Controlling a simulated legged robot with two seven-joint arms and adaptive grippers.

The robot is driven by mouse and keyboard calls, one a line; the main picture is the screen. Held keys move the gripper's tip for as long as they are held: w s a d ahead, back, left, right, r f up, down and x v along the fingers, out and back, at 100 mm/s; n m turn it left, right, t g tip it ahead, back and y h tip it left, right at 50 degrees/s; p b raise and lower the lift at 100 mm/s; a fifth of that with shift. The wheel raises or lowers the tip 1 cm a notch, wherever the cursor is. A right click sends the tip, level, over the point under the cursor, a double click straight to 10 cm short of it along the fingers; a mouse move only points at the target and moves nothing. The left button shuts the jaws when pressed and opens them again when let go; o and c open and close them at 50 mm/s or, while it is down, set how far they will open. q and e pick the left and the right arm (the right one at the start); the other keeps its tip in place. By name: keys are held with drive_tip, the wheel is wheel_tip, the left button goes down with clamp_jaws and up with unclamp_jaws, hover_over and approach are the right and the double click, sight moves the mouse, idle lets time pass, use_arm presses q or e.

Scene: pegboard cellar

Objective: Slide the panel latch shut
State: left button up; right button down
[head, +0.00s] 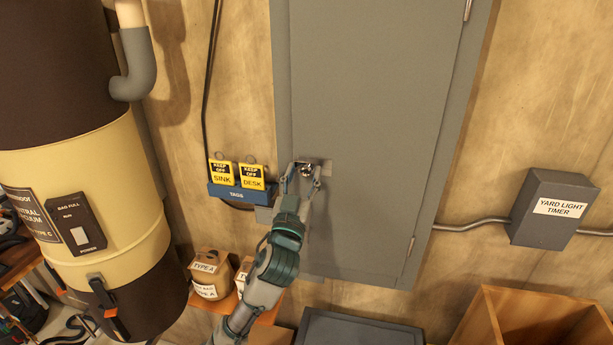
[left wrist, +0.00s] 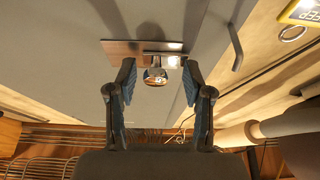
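The grey panel door (head: 370,90) looks closed in its grey frame on the wall. The latch shows in the left wrist view as a flat plate (left wrist: 117,48) with a bright metal bolt piece (left wrist: 172,61) and a round shiny knob (left wrist: 155,76). In the head view the latch plate (head: 326,168) is partly hidden by my fingers. My left gripper (head: 304,177) is open at the latch, its two fingers (left wrist: 157,84) on either side of the knob with gaps visible. Whether the bolt reaches the frame is unclear. My right gripper is out of view.
A blue tag rack (head: 238,194) with yellow tags hangs left of the panel. A large cream and brown vacuum canister (head: 85,185) stands further left. A timer box (head: 553,208) is on the right wall. Type A boxes (head: 211,273) and a wooden crate (head: 530,318) sit below.

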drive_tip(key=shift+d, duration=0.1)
use_arm(q)
drive_tip(key=shift+s+a, duration=0.1)
drive_tip(key=shift+s, duration=0.05)
drive_tip(key=v, duration=1.1)
drive_tip(key=shift+s+f, duration=0.25)
drive_tip(key=shift+f, duration=0.05)
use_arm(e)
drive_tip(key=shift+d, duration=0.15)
